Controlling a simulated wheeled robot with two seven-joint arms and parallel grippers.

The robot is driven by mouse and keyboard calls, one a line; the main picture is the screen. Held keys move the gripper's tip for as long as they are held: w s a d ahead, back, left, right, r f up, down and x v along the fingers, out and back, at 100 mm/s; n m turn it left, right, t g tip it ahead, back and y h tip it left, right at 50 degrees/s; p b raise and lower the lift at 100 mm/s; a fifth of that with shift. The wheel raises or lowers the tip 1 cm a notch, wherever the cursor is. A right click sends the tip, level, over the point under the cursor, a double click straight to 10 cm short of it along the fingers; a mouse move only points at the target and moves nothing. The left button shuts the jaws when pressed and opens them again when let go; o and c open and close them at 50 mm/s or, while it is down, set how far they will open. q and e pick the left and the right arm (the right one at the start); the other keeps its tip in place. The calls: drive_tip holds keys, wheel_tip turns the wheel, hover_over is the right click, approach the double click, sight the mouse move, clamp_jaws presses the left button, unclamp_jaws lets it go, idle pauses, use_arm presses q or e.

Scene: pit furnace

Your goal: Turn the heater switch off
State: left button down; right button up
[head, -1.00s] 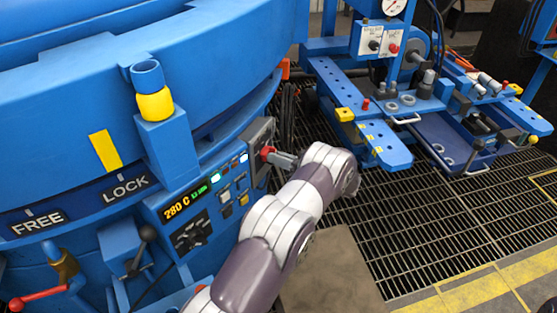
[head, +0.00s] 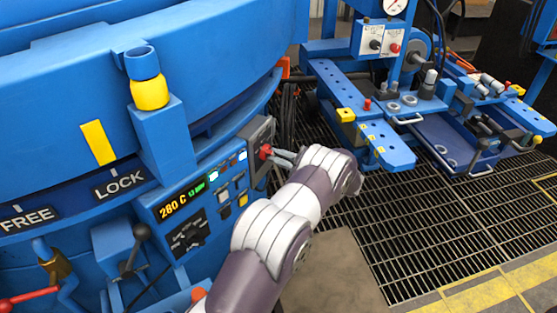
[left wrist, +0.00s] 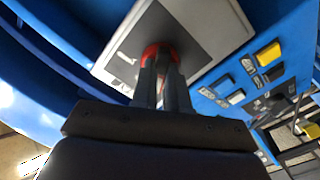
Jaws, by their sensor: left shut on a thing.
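The heater switch is a red knob (head: 265,152) on a grey plate (head: 257,138) at the right end of the blue furnace panel. It also shows in the left wrist view as a red knob (left wrist: 158,50) on a dark square with a light grey frame (left wrist: 228,18). My left gripper (head: 275,155) is shut on the red knob, its fingers (left wrist: 162,75) covering most of it. The knob's exact setting is hidden by the fingers. My right gripper is not in view.
Several small buttons (head: 232,180) sit left of the switch. A yellow-capped post (head: 150,94) stands above the panel, and a black-knobbed lever (head: 141,232) is at lower left. A blue workbench (head: 385,145) stands at the right over a floor grate.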

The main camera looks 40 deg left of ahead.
use_arm(q)
drive_tip(key=shift+f+n+b, duration=0.1)
drive_tip(key=shift+n+b, duration=0.55)
drive_tip(key=shift+n, duration=1.05)
drive_tip(key=c, duration=1.1)
unclamp_jaws()
drive_tip(key=shift+c, duration=0.2)
drive_tip(key=shift+d, duration=0.1)
drive_tip(key=w+d+p, duration=0.1)
drive_tip(key=d, duration=1.1)
drive_tip(key=shift+w+d, duration=0.25)
drive_tip(key=shift+w, duration=0.15)
